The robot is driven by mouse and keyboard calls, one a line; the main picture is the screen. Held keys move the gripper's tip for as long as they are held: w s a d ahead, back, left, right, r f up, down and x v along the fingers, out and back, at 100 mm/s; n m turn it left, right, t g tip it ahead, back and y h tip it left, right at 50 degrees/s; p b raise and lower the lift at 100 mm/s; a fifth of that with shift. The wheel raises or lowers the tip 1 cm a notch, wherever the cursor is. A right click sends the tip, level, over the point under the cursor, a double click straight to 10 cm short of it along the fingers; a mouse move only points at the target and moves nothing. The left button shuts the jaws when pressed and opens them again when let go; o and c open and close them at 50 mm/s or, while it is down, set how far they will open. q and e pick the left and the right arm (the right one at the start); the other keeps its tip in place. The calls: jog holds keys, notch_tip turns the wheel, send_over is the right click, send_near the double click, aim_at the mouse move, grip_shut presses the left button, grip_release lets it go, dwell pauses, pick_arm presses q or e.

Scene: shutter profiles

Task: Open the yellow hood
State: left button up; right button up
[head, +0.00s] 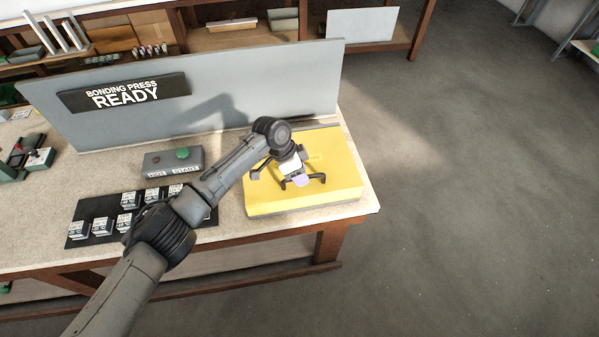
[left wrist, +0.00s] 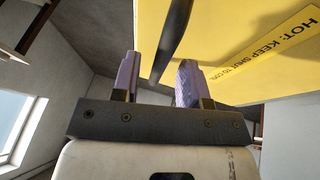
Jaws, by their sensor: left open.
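The yellow hood (head: 325,155) is a flat box lid at the right end of the bench, lying shut. It also fills the upper right of the left wrist view (left wrist: 225,45), with a label starting "HOT: KEEP SHUT". A dark bar handle (left wrist: 174,38) stands off the hood; in the left wrist view it runs down to between the fingertips. My left gripper (head: 302,178) is over the hood's front part, by the handle. In the left wrist view its two purple fingers (left wrist: 158,68) are apart, on either side of the bar; I cannot tell whether they touch it. My right gripper is out of view.
A grey panel (head: 230,92) with a "BONDING PRESS READY" sign (head: 125,92) stands behind the hood. A control box (head: 170,162) with a green button and a black tray (head: 100,237) of small parts lie left of the hood. Open floor (head: 470,190) is to the right.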

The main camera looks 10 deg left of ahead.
pick_arm(q)
jog(key=shift+c, duration=0.4)
grip_shut()
